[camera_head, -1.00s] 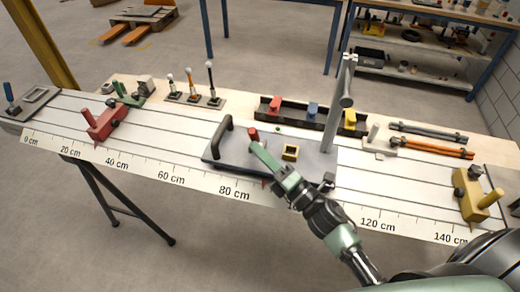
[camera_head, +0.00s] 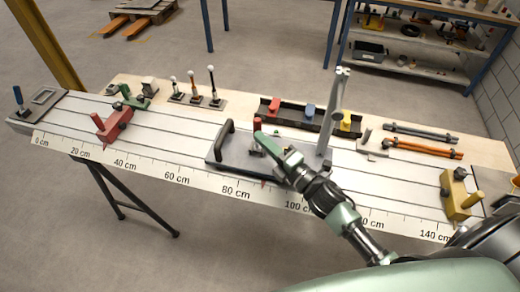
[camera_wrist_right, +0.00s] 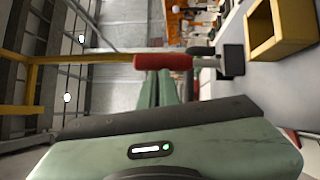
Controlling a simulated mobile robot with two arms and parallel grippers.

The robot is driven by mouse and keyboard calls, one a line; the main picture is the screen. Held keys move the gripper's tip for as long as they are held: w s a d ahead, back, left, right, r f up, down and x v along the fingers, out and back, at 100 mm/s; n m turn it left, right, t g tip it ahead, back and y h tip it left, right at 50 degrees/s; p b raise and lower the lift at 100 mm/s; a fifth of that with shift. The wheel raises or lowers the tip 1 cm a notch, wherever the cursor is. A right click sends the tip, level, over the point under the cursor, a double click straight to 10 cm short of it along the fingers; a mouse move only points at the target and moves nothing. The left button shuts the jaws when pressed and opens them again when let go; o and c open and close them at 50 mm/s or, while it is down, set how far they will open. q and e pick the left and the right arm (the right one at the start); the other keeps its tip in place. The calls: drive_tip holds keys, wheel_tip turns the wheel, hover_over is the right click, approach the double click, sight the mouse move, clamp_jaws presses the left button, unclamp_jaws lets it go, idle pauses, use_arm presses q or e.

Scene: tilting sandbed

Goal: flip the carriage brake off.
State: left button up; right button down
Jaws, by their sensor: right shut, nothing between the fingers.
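The carriage (camera_head: 232,158) is a grey plate on the rails with a black handle (camera_head: 221,146) at its left end. A lever with a red grip (camera_head: 257,124), which looks like the brake, stands up from it. My right gripper (camera_head: 261,138) is shut and empty, its tips right at the red grip on the near side. In the right wrist view the red grip (camera_wrist_right: 163,61) lies across just beyond the green fingertips (camera_wrist_right: 159,75); whether they touch I cannot tell. My left gripper is not in view.
A grey post (camera_head: 333,110) rises from the carriage's right end. A black tray (camera_head: 291,118) with coloured blocks lies behind. A red stop (camera_head: 112,126) is on the rails at left, a yellow one (camera_head: 455,195) at right.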

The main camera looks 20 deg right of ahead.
drive_tip(key=shift+w+d+r+b, duration=0.25)
drive_tip(key=shift+w+d, duration=0.3)
drive_tip(key=shift+w, duration=0.25)
drive_tip(key=shift+w+d+r+b, duration=0.2)
drive_tip(key=shift+w+d, duration=0.3)
drive_tip(key=shift+w, duration=0.3)
drive_tip(key=shift+w+d, duration=0.1)
drive_tip(key=shift+w, duration=0.05)
